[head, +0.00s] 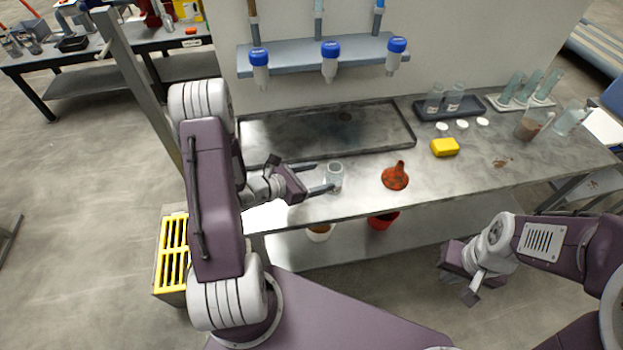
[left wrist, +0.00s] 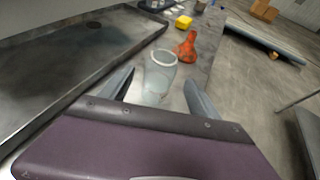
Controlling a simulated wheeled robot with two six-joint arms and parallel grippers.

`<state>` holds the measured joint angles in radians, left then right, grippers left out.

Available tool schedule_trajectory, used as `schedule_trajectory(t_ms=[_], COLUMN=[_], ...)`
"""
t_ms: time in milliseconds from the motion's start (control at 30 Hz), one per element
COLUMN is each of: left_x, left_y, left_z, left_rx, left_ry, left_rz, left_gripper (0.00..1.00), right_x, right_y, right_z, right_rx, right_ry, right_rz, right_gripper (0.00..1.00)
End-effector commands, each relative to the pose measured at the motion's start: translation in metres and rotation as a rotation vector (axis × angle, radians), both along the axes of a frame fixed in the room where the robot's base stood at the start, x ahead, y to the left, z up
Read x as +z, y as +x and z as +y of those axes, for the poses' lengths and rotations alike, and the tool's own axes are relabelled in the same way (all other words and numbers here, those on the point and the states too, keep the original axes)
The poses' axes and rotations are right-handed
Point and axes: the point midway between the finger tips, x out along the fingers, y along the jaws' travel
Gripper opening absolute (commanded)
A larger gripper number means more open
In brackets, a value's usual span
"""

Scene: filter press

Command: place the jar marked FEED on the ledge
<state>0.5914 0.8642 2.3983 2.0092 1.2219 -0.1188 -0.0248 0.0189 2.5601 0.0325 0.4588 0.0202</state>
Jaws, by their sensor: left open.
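A clear glass jar (head: 335,174) stands upright near the front edge of the grey bench. No FEED marking can be read on it. My left gripper (head: 323,177) is open at the jar, low over the bench. In the left wrist view the jar (left wrist: 161,72) shows between the two spread fingers, with no clear contact. A blue-grey ledge (head: 290,65) runs along the wall above the bench, with several blue-capped clear vials at it. My right gripper (head: 468,283) hangs in front of the bench at the right; its finger opening is unclear.
An orange funnel (head: 395,178) stands right of the jar, and a yellow block (head: 445,147) lies beyond it. A shallow dark tray (head: 270,138) lies behind the jar. Further right are white caps (head: 462,124), a small rack of jars (head: 425,113) and a brown-filled beaker (head: 527,127).

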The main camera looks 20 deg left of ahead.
Motion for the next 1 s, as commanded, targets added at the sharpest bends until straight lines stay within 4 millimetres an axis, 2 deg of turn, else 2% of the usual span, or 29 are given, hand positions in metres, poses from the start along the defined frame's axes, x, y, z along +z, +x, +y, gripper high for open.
schedule_trajectory(t_ms=[200, 367, 467, 500, 533, 600, 667, 700, 733, 833, 900, 1000], left_x=[0.009, 0.012, 0.021, 0.025, 0.026, 0.023, 0.017, 0.013, 0.012, 0.015, 0.022, 0.031], left_y=[-0.018, -0.021, -0.044, -0.065, -0.085, -0.140, -0.178, -0.193, -0.199, -0.194, -0.181, -0.166], left_z=[0.012, 0.006, -0.038, -0.064, -0.082, -0.104, -0.099, -0.087, -0.077, -0.044, -0.031, -0.023], left_rx=[0.001, -0.031, -0.268, -0.437, -0.583, -0.952, -1.247, -1.423, -1.542, -1.838, -1.963, -2.057], left_ry=[0.000, 0.007, 0.071, 0.129, 0.188, 0.378, 0.577, 0.721, 0.829, 1.168, 1.353, 1.512], left_rz=[0.000, -0.001, -0.004, -0.006, -0.008, -0.029, -0.066, -0.104, -0.137, -0.269, -0.359, -0.447], left_gripper=[0.72, 0.72, 0.72, 0.72, 0.72, 0.72, 0.72, 0.72, 0.72, 0.72, 0.72, 0.72], right_x=[-0.002, -0.002, -0.002, -0.002, -0.002, -0.002, -0.002, -0.002, -0.002, -0.002, -0.002, -0.002], right_y=[0.000, 0.000, 0.000, 0.000, 0.000, 0.000, 0.000, 0.000, 0.000, 0.000, 0.000, 0.000], right_z=[0.000, 0.000, 0.000, 0.000, 0.000, 0.000, 0.000, 0.000, 0.000, 0.000, 0.000, 0.000], right_rx=[0.000, 0.000, 0.000, 0.000, 0.000, 0.000, 0.000, 0.000, 0.000, 0.000, 0.000, 0.000], right_ry=[0.000, 0.000, 0.000, 0.000, 0.000, 0.000, 0.000, 0.000, 0.000, 0.000, 0.000, 0.000], right_rz=[0.000, 0.000, 0.000, 0.000, 0.000, 0.000, 0.000, 0.000, 0.000, 0.000, 0.000, 0.000], right_gripper=[0.00, 0.00, 0.00, 0.00, 0.00, 0.00, 0.00, 0.00, 0.00, 0.00, 0.00, 0.00])
